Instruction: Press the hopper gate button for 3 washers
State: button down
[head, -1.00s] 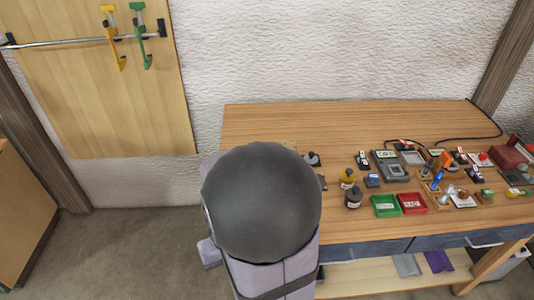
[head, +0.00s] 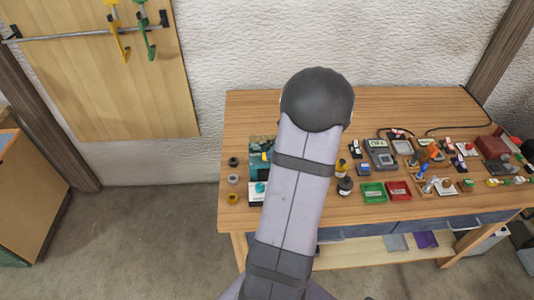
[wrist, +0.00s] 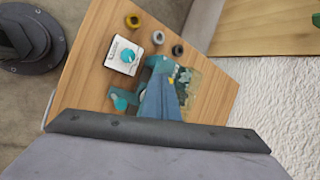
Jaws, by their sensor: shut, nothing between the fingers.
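A white box with a round teal button (wrist: 126,56) sits on the bench, seen in the wrist view and, left of my arm, in the head view (head: 260,188). Beside it stands a teal device (wrist: 122,100) with a tapering blue part (wrist: 158,102), whose lower end is cut off by my gripper. Three ring-like pieces lie near the box: yellow (wrist: 133,20), grey (wrist: 158,37) and dark (wrist: 177,50). My gripper's dark body (wrist: 158,132) crosses the bottom of the wrist view; it is shut and empty, its fingertips not clearly seen. My arm hides it in the head view.
Green (head: 372,192) and red (head: 398,190) trays, a grey meter (head: 380,155), two small bottles and several tools crowd the bench's right side. Bare wood (head: 243,120) shows at its back left.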

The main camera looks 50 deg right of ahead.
jog(key=w+d+r+m+t+h, duration=0.1)
jog(key=w+d+r+m+t, duration=0.1)
jog(key=w+d+r+m, duration=0.1)
notch_tip(320, 180, up, 2)
jog(key=shift+w+d+r+m, duration=0.1)
jog(key=shift+w+d+m, duration=0.3)
jog(key=shift+w+m, duration=0.45)
jog(key=shift+f, duration=0.25)
notch_tip(320, 180, down, 9)
jog(key=b, duration=0.7)
jog(key=shift+r, duration=0.2)
jog(key=shift+f, duration=0.1)
dwell(1.2)
jog(key=shift+f+b, duration=0.3)
jog(key=shift+b, duration=0.3)
